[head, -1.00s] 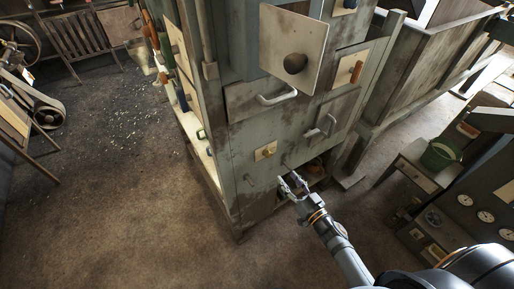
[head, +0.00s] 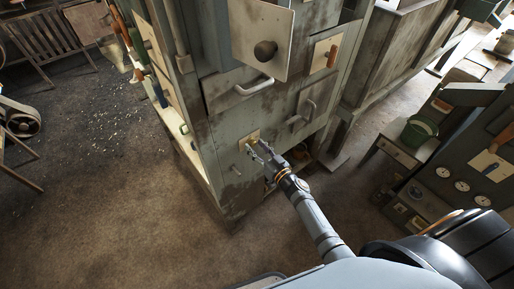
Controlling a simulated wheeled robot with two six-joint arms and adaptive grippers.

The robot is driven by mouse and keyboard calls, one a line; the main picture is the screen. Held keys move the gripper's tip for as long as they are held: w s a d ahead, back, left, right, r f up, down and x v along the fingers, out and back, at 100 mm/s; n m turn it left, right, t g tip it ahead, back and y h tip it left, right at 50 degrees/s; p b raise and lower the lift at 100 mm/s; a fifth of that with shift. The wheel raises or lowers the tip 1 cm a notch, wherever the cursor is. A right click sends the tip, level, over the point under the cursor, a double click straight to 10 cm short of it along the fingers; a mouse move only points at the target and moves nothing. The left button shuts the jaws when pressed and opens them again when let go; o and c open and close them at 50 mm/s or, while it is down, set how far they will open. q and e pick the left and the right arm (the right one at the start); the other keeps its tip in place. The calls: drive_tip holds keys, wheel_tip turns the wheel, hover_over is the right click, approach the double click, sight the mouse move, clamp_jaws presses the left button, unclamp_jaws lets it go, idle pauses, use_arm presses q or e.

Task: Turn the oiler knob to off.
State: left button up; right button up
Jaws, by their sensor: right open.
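A small cream plate (head: 253,134) with a yellowish knob sits low on the front of the grey-green cabinet (head: 222,130). No label can be read, so I cannot tell for certain that this is the oiler knob. My right gripper (head: 258,150) is open, with its fingertips at the plate and partly covering the knob. I cannot tell whether the fingers touch the knob or are around it. My left gripper is not in view.
Above are a drawer handle (head: 255,86), a pale panel with a dark round knob (head: 265,50) and an orange handle (head: 333,56). A second handle (head: 305,112) is to the right. A green bucket (head: 418,131) stands farther right.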

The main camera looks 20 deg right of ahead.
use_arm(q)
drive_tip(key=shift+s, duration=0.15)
use_arm(e)
drive_tip(key=shift+c, duration=0.9)
clamp_jaws()
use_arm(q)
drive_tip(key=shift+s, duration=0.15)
